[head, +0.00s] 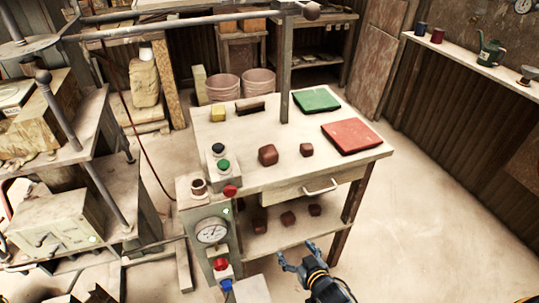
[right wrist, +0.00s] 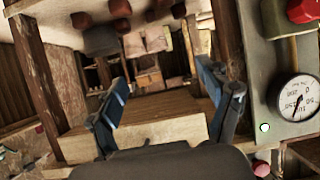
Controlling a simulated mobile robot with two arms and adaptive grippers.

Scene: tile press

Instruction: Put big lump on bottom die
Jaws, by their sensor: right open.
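A larger red-brown lump (head: 268,155) sits on the pale work table, left of a smaller lump (head: 306,150). A pale block (head: 55,222) low in the press at the left may be the bottom die; I cannot tell for sure. My right gripper (head: 297,255) is open and empty, low in front of the table, below the drawer and apart from the larger lump. Its spread blue fingers (right wrist: 165,90) also show in the right wrist view, with nothing between them. My left gripper is not in view.
Several lumps (head: 288,219) lie on the table's lower shelf. A gauge box (head: 212,232) with buttons stands at the table's left front. Floor at the right is clear.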

